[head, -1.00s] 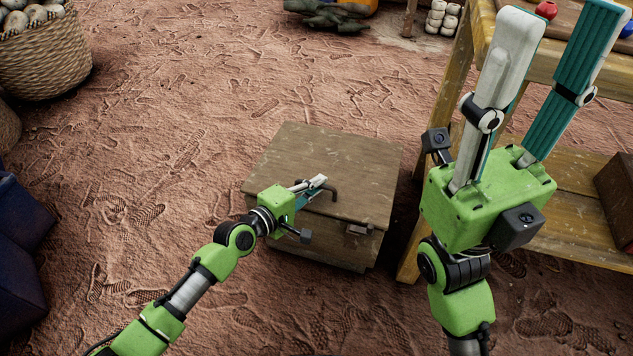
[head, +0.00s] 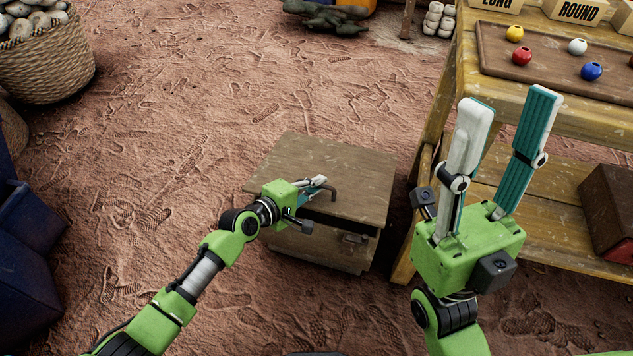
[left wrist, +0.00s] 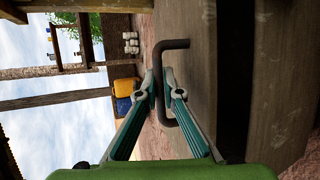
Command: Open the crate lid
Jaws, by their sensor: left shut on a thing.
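The wooden crate (head: 318,252) stands on the ground in the middle of the head view. Its flat lid (head: 340,165) has a dark bent metal handle (head: 333,193) near the front edge. My left gripper (head: 318,182) is shut on this handle. In the left wrist view the handle (left wrist: 182,110) passes between the fingers (left wrist: 159,82), and a dark gap shows between the lid (left wrist: 190,75) and the crate's wall (left wrist: 285,90), so the lid is slightly raised. My right gripper (head: 509,100) is open and empty, fingers upward, right of the crate.
A wooden table (head: 455,85) with a lower shelf stands close on the right, with a tray (head: 540,78) of small coloured pots on top. A dark box (head: 608,205) sits on its shelf. A woven basket (head: 50,70) is at the far left. The ground left of and behind the crate is clear.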

